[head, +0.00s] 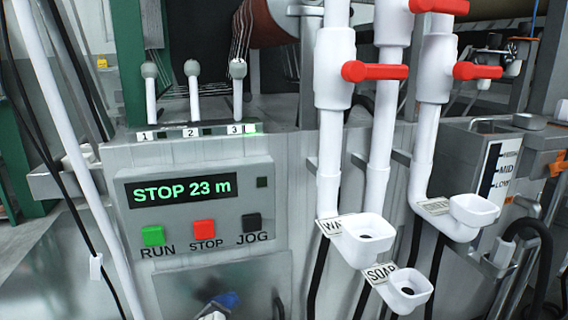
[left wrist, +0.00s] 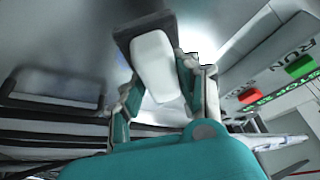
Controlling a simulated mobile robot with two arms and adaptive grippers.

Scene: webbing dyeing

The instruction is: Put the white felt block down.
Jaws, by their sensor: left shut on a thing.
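The white felt block (left wrist: 153,58) shows in the left wrist view as a pale rounded block between the fingers of my left gripper (left wrist: 160,88). The gripper is shut on it. The block's far end lies against or in front of a dark flat piece (left wrist: 128,33); I cannot tell if they touch. My right gripper is in neither view.
A control panel (head: 200,217) reads "STOP 23 m" and has green, red and black buttons. Levers marked 1, 2 and 3 (head: 193,95) stand above it. White pipes with red valve handles (head: 375,71) and spout cups (head: 365,234) stand to the right.

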